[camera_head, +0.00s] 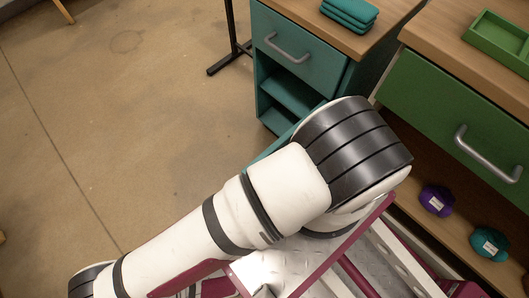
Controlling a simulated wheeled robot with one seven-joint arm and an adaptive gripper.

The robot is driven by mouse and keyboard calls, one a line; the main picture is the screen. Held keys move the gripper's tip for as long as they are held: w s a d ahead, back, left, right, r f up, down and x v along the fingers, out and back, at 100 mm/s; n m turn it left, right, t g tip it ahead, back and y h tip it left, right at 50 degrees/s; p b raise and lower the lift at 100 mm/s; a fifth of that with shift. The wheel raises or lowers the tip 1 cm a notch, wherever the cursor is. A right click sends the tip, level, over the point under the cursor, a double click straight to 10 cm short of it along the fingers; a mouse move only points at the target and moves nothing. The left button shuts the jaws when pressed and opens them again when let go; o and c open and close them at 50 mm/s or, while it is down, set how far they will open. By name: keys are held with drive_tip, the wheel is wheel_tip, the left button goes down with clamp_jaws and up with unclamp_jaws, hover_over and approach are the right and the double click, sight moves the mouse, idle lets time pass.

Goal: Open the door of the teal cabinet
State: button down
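The teal cabinet (299,50) stands at the top middle, with a drawer front and a grey bar handle (289,47) near its top. Below the drawer its lower space is open to view, and a teal shelf (290,92) shows inside. A thin teal panel edge (267,152) slants out from the cabinet's front toward the lower left, beside my arm. It looks like the door standing swung out, but my arm hides most of it. My arm crosses the lower middle of the view. My gripper cannot be made out.
Folded teal cloths (349,13) lie on the cabinet's wooden top. A green drawer unit (440,92) stands at the right, close to my arm, with a green tray (497,42) on top and purple (436,200) and teal (489,243) items below. Bare floor lies open at the left.

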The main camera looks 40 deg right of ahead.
drive_tip(key=shift+s, duration=0.25)
drive_tip(key=c, duration=1.7)
unclamp_jaws()
drive_tip(key=shift+o, duration=0.2)
drive_tip(key=v, duration=1.2)
drive_tip(key=shift+w, duration=0.1)
